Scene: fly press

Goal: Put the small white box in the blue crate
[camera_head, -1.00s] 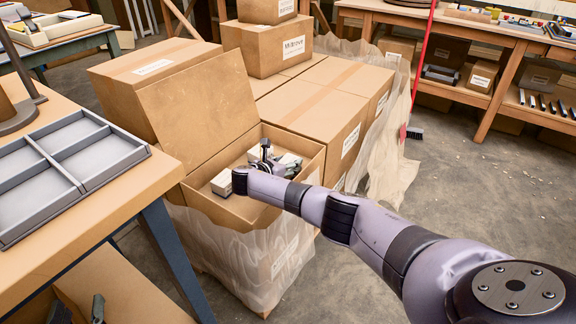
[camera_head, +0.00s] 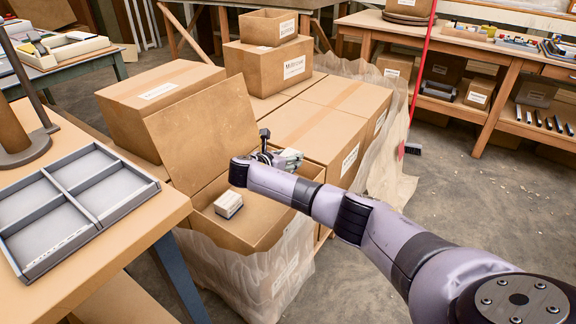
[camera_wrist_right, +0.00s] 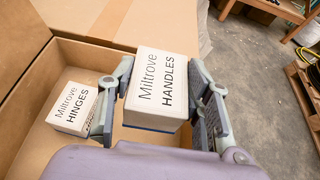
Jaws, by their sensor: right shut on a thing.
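My right gripper (camera_head: 279,157) is shut on a small white box labelled "Miltrove HANDLES" (camera_wrist_right: 162,82), with one finger on each side of it in the right wrist view (camera_wrist_right: 160,98). The gripper is over the open cardboard box (camera_head: 240,235), near its far right side; the held box is mostly hidden in the head view. No blue crate is in view. My left gripper is not in view.
A grey divided tray (camera_head: 75,215) lies on the wooden table at left. Closed cartons (camera_head: 345,97) stand behind and right of the open box, whose raised flap (camera_head: 200,125) stands on its far left. Open floor (camera_head: 480,205) lies to the right.

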